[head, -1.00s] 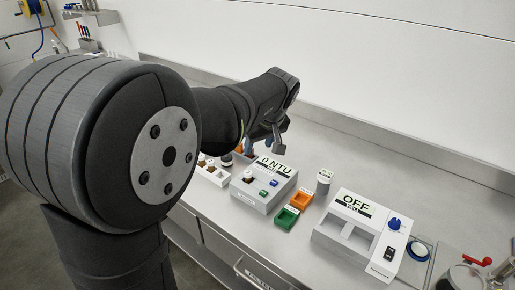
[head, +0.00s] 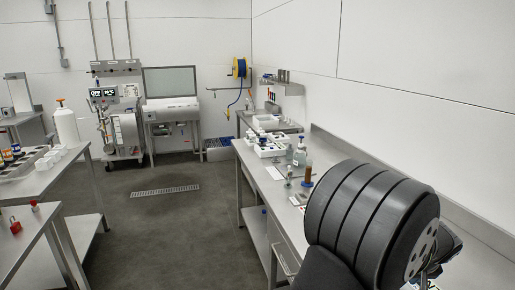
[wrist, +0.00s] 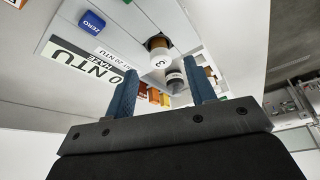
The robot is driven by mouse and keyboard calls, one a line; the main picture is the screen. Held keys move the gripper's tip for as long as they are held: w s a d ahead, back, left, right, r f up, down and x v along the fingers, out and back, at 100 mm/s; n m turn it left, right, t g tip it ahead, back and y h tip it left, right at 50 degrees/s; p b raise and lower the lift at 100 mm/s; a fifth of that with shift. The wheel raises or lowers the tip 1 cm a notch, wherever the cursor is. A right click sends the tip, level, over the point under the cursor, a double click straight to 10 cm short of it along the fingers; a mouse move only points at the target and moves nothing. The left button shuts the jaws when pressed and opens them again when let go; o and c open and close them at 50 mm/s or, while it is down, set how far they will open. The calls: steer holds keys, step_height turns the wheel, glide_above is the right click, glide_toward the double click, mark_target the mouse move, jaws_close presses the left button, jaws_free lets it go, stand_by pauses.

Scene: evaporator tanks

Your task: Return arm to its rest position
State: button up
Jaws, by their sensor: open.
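My arm (head: 360,215) fills the lower right of the head view, over the right-hand bench; its gripper is hidden there. In the wrist view my gripper (wrist: 160,70) shows two blue fingers standing apart with nothing held between them. Beyond the fingers is the turbidity meter (wrist: 105,25), seen tilted, with a 0 NTU display (wrist: 80,62) and a blue ZERO button (wrist: 91,22). An amber vial with a white cap (wrist: 162,57) shows at the meter, beyond the fingers and apart from them.
On the right bench stand a clear bottle (head: 299,157), a brown cylinder (head: 308,174) and a white rack (head: 268,150). Another bench with bottles (head: 55,160) is at the left. A wall (head: 420,110) runs behind my arm.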

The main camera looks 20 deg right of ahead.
steer(key=x, duration=0.4)
steer(key=shift+w+f, duration=0.1)
steer(key=shift+f, duration=0.15)
steer(key=shift+r, duration=0.4)
steer(key=shift+f, duration=0.1)
